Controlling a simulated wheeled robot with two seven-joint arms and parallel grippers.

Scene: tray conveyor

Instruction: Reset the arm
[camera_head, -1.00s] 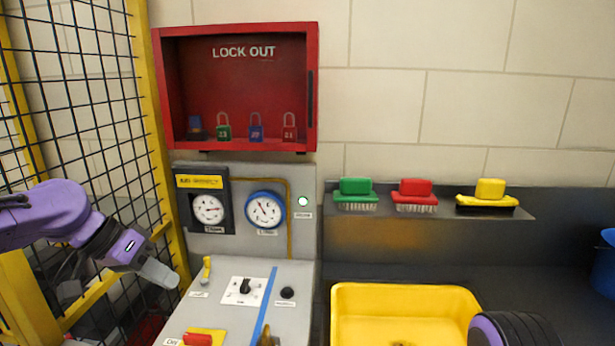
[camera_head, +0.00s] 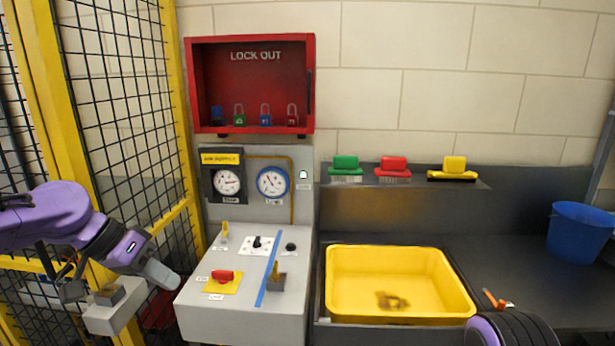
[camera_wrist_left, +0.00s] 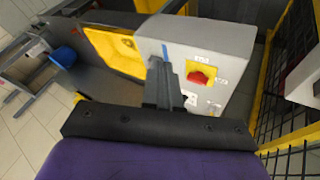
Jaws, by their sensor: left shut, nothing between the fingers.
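My left gripper (camera_head: 163,274) comes in from the left in the head view, shut and empty, held in the air left of the grey control panel (camera_head: 200,318). It also shows in the left wrist view (camera_wrist_left: 162,68), its fingers together in front of the panel. My right arm shows only as a purple and black part at the bottom right of the head view; its gripper is out of the frame.
The panel carries a red switch (camera_head: 222,275) on a yellow plate and small knobs. A yellow tray (camera_head: 400,257) lies right of it. A red lockout box (camera_head: 190,85) hangs above. Brushes sit on a shelf (camera_head: 400,184). A yellow-framed mesh fence (camera_head: 125,110) stands at left.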

